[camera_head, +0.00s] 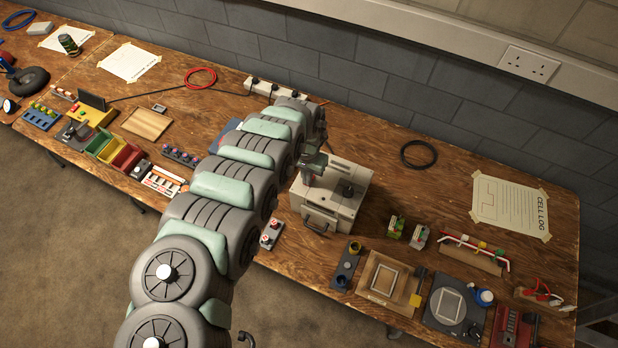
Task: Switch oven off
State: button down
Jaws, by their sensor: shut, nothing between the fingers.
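A beige metal box that looks like the oven (352,208) stands at the middle of the bench. It has a dark handle on its front face, and a dark round part shows on its top. My gripper (310,178) is shut and empty, at the left part of the oven's top. I cannot tell whether it touches the oven. My arm hides the bench to the left of the oven. A small panel with red buttons (270,234) lies left of the oven's front, partly beside my arm. No switch position on the oven can be read.
A black cable coil (418,154) lies right of the oven, with bare wood around it. A wooden tray (390,285), small green-topped parts (397,228) and a rail with coloured pieces (472,250) crowd the right front. A power strip (262,88) runs along the wall behind my arm.

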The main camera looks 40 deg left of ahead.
notch_tip(320, 180, up, 7)
jog(key=p, duration=0.6)
jog(key=shift+p, duration=0.35)
dwell(0.3)
